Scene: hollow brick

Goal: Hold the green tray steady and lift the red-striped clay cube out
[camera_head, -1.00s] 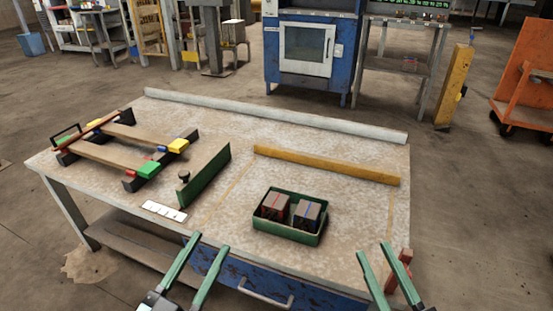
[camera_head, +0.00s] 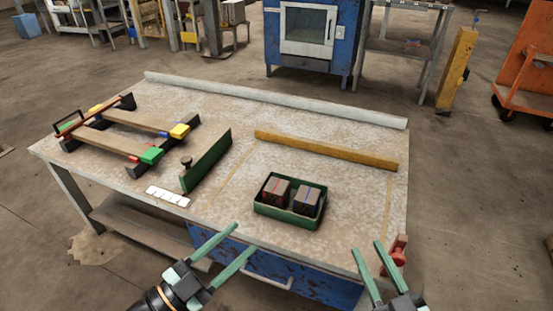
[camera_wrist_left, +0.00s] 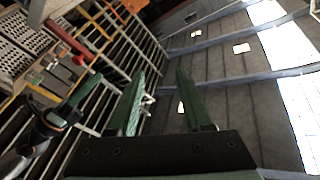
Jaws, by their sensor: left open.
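The green tray (camera_head: 285,217) sits on the worktable toward its front right. Inside it the red-striped clay cube (camera_head: 276,192) is on the left and a blue-striped cube (camera_head: 307,200) is on the right. My left gripper (camera_head: 242,243) is open and empty in front of the table's front edge, left of the tray. Its two green fingers also show apart in the left wrist view (camera_wrist_left: 158,85), which looks away from the table. My right gripper (camera_head: 366,247) is open and empty near the front right corner, right of the tray. Neither gripper touches the tray.
A green upright plate (camera_head: 206,160) with a black knob stands left of the tray. A wooden frame (camera_head: 120,145) with coloured blocks lies at the far left. A yellow bar (camera_head: 325,150) lies behind the tray. A red clamp (camera_head: 398,255) is at the front right corner.

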